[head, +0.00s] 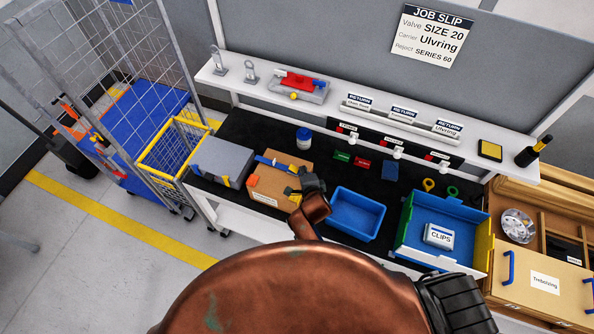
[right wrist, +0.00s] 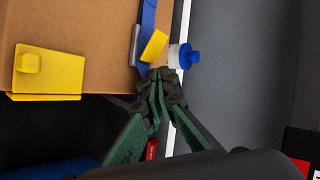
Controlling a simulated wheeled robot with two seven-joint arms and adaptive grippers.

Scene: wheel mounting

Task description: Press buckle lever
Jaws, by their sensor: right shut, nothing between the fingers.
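A brown box (head: 278,172) stands on the black bench top, with a blue strap (head: 270,161) across it. In the right wrist view the blue strap (right wrist: 148,16) runs past a grey metal buckle (right wrist: 135,45), with a tilted yellow lever (right wrist: 154,46) beside it. My right gripper (head: 298,187) is over the box's right side in the head view. In the right wrist view its green fingers (right wrist: 160,76) are shut and empty, with tips just below the lever. I cannot tell whether they touch it. My left gripper is not in view.
A yellow bracket (right wrist: 45,82) sits on the box's edge. A white bottle with a blue cap (head: 304,138) stands behind the box. A grey case (head: 221,162) is left of the box, an empty blue bin (head: 356,214) right of it.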

